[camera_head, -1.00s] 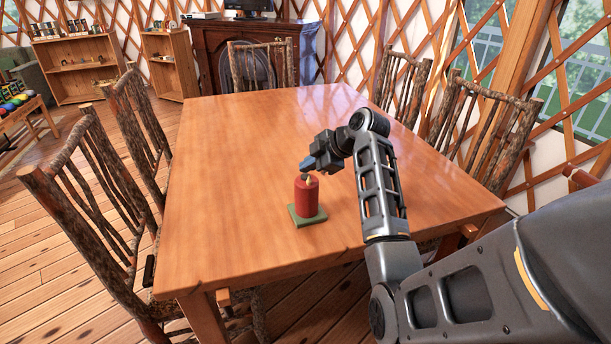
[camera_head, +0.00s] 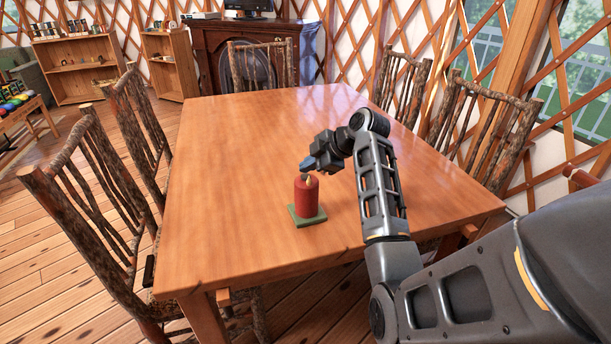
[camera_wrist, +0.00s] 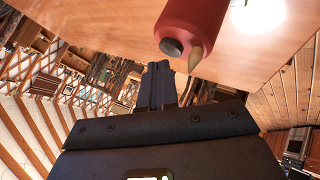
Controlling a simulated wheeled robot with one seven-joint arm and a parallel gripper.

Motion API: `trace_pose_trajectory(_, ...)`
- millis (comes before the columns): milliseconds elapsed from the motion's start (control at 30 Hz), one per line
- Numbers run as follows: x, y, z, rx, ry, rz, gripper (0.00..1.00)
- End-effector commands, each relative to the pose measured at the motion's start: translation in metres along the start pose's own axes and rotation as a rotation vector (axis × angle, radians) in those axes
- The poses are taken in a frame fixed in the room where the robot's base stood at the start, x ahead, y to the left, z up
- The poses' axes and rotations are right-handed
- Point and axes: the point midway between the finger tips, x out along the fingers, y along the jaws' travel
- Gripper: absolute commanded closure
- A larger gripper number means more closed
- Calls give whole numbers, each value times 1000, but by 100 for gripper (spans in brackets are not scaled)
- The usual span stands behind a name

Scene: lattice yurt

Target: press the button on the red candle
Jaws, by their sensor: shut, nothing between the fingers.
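The red candle (camera_head: 306,192) stands upright on a green square base (camera_head: 307,215) near the front middle of the wooden table. In the wrist view, the red candle (camera_wrist: 195,22) shows at the top, with a dark round button (camera_wrist: 172,47) and a pale flame-shaped tip (camera_wrist: 195,57) on its end. My gripper (camera_head: 307,167) is just above and behind the candle in the head view. Its closed fingertips (camera_wrist: 158,68) show in the wrist view, slightly apart from the button. It holds nothing. The head view does not clearly show the button.
The wooden table (camera_head: 240,160) is otherwise bare. Stick-backed chairs stand around it, with one (camera_head: 95,200) at the left and one (camera_head: 485,130) at the right.

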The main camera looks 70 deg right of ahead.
Motion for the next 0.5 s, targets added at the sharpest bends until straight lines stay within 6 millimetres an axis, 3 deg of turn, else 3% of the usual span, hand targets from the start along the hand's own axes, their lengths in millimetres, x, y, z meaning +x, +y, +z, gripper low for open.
trace_pose_trajectory(500, 4, -3, 3, 0, 0, 0, 100)
